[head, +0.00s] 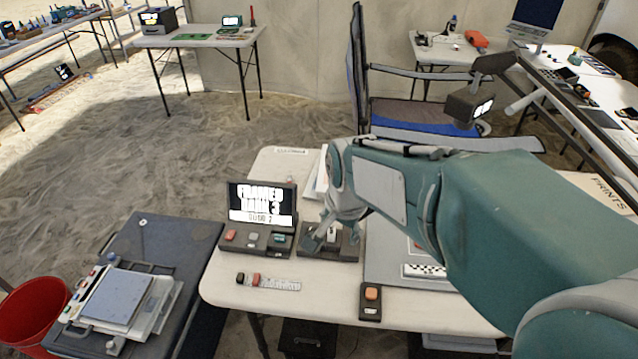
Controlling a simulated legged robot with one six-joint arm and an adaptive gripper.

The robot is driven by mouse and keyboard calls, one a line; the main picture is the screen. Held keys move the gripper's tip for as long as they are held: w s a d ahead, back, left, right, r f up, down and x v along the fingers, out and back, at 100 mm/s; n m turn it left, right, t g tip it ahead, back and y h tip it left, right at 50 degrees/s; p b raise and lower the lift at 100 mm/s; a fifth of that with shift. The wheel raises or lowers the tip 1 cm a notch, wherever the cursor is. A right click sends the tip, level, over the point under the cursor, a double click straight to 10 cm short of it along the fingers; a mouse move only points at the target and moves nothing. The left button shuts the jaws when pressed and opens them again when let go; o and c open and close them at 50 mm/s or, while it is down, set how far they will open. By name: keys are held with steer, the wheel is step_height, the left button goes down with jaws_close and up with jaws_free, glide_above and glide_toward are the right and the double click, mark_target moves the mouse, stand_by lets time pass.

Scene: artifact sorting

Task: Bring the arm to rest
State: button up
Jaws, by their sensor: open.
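My gripper (322,234) is at the end of my teal arm, which reaches in from the lower right. The gripper is open and hangs over a dark tray-like base (345,249) on the white table (240,296). A small pale piece sits on that base close to the fingers; I cannot tell whether the fingers touch it. My arm hides part of the table behind it.
Left of the gripper stands a device with a lit screen (262,203) and buttons. A button box (370,301) and a scale strip (280,284) lie in front. A blue folding chair (410,112) stands behind. A red bucket (30,312) is at lower left; sandy floor is open beyond.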

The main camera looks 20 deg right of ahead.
steer(key=s+r+n+t, duration=0.3)
steer(key=s+r+n, duration=0.3)
steer(key=s+n, duration=0.3)
steer(key=s, duration=0.3)
steer(key=shift+s+n, duration=0.3)
steer(key=shift+s, duration=0.1)
steer(key=shift+r, duration=0.1)
stand_by(1.2)
